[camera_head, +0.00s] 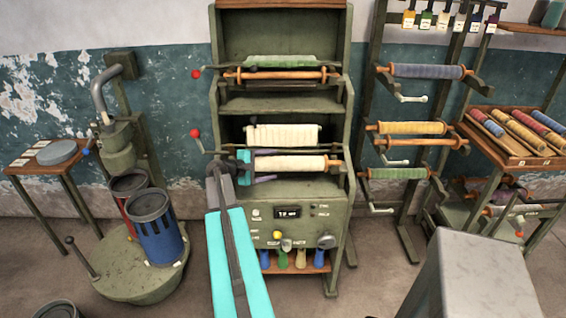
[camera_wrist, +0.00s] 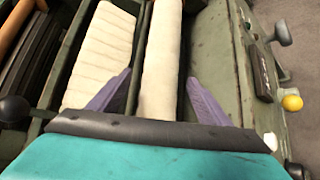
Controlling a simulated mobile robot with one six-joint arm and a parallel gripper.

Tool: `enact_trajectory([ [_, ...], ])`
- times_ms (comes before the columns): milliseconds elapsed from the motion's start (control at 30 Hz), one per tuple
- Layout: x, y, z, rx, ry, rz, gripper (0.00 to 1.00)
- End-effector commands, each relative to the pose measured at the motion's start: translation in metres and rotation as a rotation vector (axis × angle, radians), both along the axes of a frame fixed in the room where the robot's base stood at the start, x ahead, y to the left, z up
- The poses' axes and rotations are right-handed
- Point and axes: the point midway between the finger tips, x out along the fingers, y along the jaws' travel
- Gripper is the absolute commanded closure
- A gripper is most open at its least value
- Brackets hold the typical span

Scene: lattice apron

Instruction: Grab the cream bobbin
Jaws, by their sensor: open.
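The cream bobbin (camera_head: 292,163) is a smooth pale roll with orange wooden ends, lying level across the front of the green cabinet. My gripper (camera_head: 262,166) is at its left part in the head view. In the wrist view the cream bobbin (camera_wrist: 163,45) runs lengthwise between the two purple fingers of my gripper (camera_wrist: 159,77). The fingers stand apart, one on each side of the roll, with a visible gap on the right side. The near end of the bobbin is hidden behind the dark edge of my gripper.
A ribbed cream roll (camera_head: 283,134) lies just behind, and also shows left of the fingers in the wrist view (camera_wrist: 102,53). A green roll (camera_head: 280,61) sits on the upper shelf. A red-knobbed crank (camera_head: 195,133) juts out left. The control panel (camera_head: 288,213) is below.

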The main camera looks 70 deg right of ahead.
Motion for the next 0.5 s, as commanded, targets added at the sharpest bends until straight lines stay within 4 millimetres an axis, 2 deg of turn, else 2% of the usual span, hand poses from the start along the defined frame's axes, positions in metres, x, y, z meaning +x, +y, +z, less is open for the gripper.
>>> enact_trajectory([
  [500, -0.0028, -0.0057, -0.001, 0.0, 0.0, 0.0, 0.29],
])
